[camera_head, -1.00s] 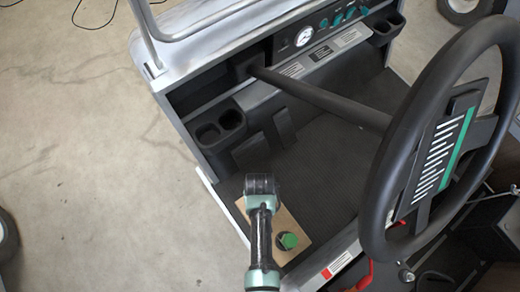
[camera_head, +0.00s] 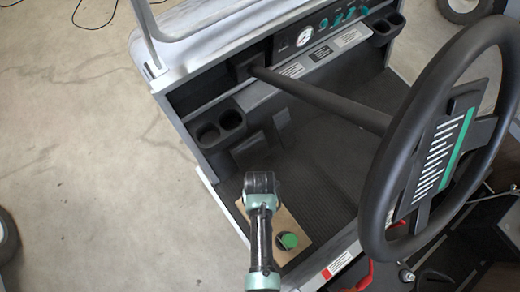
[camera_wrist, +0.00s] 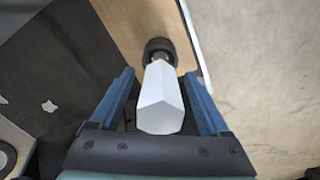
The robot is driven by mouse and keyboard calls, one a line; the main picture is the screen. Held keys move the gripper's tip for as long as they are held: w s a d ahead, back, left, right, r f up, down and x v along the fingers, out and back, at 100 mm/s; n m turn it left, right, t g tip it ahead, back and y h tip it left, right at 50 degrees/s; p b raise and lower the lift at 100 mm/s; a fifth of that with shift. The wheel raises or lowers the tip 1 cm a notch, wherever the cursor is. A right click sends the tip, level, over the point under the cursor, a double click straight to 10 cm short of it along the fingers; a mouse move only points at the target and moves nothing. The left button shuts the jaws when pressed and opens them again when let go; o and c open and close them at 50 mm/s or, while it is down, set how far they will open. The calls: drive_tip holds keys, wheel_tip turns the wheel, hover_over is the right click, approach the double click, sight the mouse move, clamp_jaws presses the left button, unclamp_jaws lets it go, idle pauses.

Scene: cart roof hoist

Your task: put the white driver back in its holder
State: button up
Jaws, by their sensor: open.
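The white driver (camera_wrist: 160,100) shows in the wrist view as a faceted handle, seen nearly end-on. Its short metal neck points at a dark round holder (camera_wrist: 159,45) on a tan board (camera_wrist: 125,22), and its lower end looks to be in or right over that holder; the depth is unclear. My gripper (camera_wrist: 159,75) is open, with one blue finger on each side of the handle and a visible gap on both sides. In the head view my arm hides the driver, the holder and the fingers.
The tan board (camera_head: 292,222) lies on the cart's dark floor (camera_head: 315,170). A green-topped dark piece (camera_head: 288,241) stands on it, right of my arm. The steering wheel (camera_head: 375,200) and its column (camera_head: 320,97) are to the right. Cup holders (camera_head: 220,128) are behind. Open concrete lies left.

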wheel_tip(320, 180, up, 11)
drive_tip(key=shift+p, duration=0.9)
